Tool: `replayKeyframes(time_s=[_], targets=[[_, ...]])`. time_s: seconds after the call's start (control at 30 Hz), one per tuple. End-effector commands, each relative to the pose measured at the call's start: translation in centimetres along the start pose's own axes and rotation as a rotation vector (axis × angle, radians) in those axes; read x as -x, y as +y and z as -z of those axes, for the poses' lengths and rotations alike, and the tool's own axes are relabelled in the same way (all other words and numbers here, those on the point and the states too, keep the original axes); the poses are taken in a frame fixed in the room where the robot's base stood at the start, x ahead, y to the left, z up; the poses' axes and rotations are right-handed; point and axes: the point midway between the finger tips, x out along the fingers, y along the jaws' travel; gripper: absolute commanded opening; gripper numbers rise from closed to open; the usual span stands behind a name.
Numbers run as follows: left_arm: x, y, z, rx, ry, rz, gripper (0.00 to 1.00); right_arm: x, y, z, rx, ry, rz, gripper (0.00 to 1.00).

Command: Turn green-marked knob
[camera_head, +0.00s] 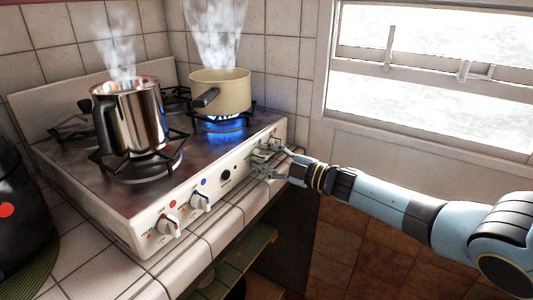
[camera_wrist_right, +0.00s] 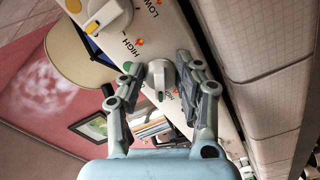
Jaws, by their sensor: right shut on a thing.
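The green-marked knob (camera_wrist_right: 160,75) is a white stove knob with a green mark at its end, near the printed HIGH and LOW labels in the right wrist view. My right gripper (camera_wrist_right: 160,84) has one finger on each side of this knob and is shut on it. In the head view my right gripper (camera_head: 263,163) is at the far right end of the stove's front panel. My left gripper is not in view.
The stove (camera_head: 105,200) bears a steaming steel pitcher (camera_head: 145,115) and a steaming cream pot (camera_head: 228,90) over a blue flame. Red-marked (camera_head: 167,223) and blue-marked (camera_head: 200,201) knobs are at the panel's left. A yellow-marked knob (camera_wrist_right: 112,14) sits beside the held one.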

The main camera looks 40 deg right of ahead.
Motion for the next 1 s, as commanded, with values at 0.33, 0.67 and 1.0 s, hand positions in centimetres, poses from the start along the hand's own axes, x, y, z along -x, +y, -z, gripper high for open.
replayKeyframes(time_s=[0.33, 0.67, 1.0], targets=[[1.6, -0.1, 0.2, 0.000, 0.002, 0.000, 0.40, 0.1, -0.2, 0.0, -0.329, -0.004, 0.001, 0.01], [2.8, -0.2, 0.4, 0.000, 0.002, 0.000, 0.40, 0.1, -0.4, 0.1, -0.641, -0.004, 0.001, 0.01], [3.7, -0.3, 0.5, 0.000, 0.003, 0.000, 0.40, 0.1, -0.6, 0.2, -0.903, -0.004, 0.001, 0.01]])
